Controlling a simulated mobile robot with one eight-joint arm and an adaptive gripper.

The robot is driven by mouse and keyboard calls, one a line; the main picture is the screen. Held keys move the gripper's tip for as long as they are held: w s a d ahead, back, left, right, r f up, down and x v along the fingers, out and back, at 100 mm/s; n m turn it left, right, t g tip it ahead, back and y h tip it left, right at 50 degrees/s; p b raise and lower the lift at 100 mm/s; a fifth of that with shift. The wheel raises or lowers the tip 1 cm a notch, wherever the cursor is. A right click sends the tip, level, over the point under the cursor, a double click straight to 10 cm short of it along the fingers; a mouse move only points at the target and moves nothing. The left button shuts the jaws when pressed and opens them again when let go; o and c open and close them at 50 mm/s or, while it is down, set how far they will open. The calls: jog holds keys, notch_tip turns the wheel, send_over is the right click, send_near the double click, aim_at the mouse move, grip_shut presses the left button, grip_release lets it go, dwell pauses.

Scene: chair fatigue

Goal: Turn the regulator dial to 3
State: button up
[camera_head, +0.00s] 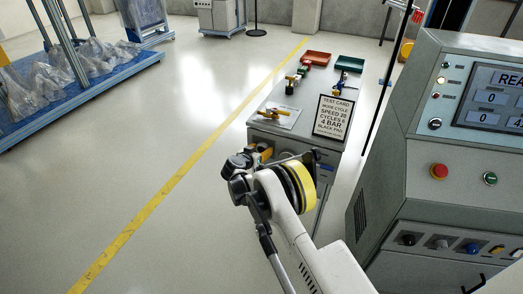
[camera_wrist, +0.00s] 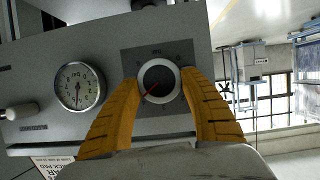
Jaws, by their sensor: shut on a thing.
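The regulator dial (camera_wrist: 159,82) is a round dark knob with a light rim and a red pointer line, set on a dark square plate on a grey panel in the wrist view. The red line points toward the lower left of the picture. In the head view my gripper (camera_head: 262,152) is at the near end of the grey cabinet, and the dial is hidden there.
A pressure gauge (camera_wrist: 80,87) sits beside the dial. The grey cabinet (camera_head: 270,133) carries a test card (camera_head: 333,116), a red tray (camera_head: 317,58) and a green tray (camera_head: 350,64). A control console (camera_head: 430,160) stands close on the right.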

dwell(0.5)
jog(key=o, duration=1.2)
jog(key=v, duration=1.2)
